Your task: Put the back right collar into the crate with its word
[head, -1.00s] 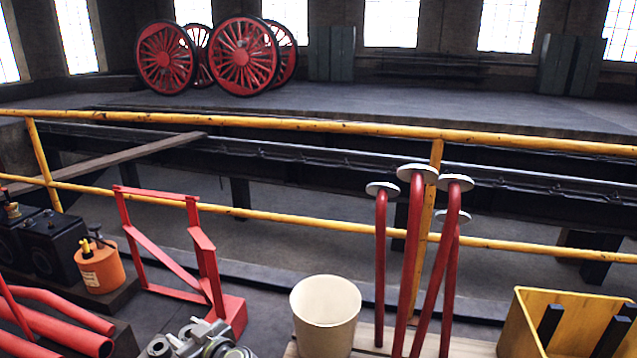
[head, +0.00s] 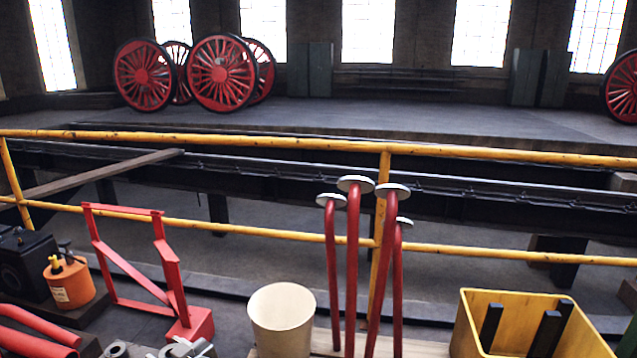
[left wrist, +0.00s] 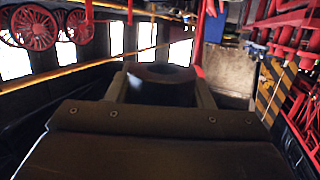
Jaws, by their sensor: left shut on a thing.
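In the left wrist view my left gripper (left wrist: 162,78) is shut on a dark round collar (left wrist: 160,92), held between its two fingers. The collar's lower part is hidden by the gripper body. In the head view a yellow crate (head: 465,335) stands at the lower right with several black bars upright in it. No word is readable on it. Neither gripper shows in the head view, and my right gripper is in no view.
A cream bucket (head: 282,325) stands left of several red pipes (head: 353,260) with pale flanges. A red frame (head: 172,275) and an orange can (head: 70,285) are further left. A yellow railing (head: 300,143) runs across behind them.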

